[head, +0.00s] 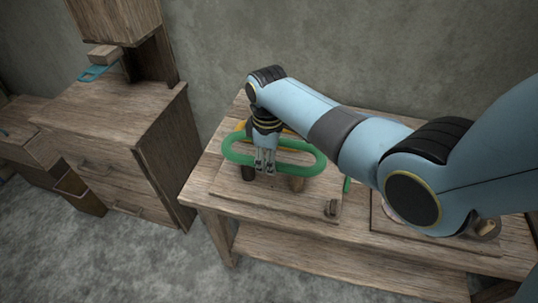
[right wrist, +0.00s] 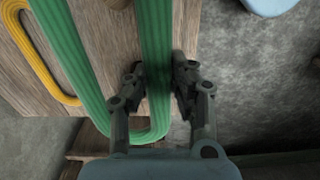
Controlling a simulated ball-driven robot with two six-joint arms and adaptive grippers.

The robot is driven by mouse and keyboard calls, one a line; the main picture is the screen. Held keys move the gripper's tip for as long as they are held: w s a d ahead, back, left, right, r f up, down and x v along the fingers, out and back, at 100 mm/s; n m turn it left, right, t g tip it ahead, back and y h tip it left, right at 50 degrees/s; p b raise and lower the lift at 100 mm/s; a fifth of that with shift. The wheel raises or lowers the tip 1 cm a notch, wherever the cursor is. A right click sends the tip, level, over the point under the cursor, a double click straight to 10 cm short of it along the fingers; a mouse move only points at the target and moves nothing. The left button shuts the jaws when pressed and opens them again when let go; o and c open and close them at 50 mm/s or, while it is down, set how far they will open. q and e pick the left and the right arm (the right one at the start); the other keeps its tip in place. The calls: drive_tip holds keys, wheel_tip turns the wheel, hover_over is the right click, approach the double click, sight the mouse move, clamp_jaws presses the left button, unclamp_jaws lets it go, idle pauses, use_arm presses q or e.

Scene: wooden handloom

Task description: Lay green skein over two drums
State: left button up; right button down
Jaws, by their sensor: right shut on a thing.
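The green skein (head: 303,170) is a long oval loop, level above the table at left in the head view. My right gripper (head: 264,168) points down and is shut on its near side. The right wrist view shows the two fingers (right wrist: 159,82) on either side of one green strand (right wrist: 156,40). My left gripper is out of view.
A yellow skein (right wrist: 38,58) lies just behind the green one. A wooden cabinet (head: 120,130) stands to the left, across a gap. My right arm hides the table's back right.

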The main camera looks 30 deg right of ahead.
sight(268, 193)
wheel_tip(268, 193, down, 4)
drive_tip(key=b, duration=0.3)
drive_tip(key=shift+r+b, duration=0.25)
drive_tip(key=shift+b, duration=0.05)
wheel_tip(268, 193, down, 8)
drive_tip(key=b, duration=0.5)
drive_tip(key=shift+r, duration=0.1)
drive_tip(key=c, duration=1.1)
unclamp_jaws()
drive_tip(key=shift+r, duration=0.1)
wheel_tip(268, 193, up, 12)
drive_tip(key=shift+f, duration=0.1)
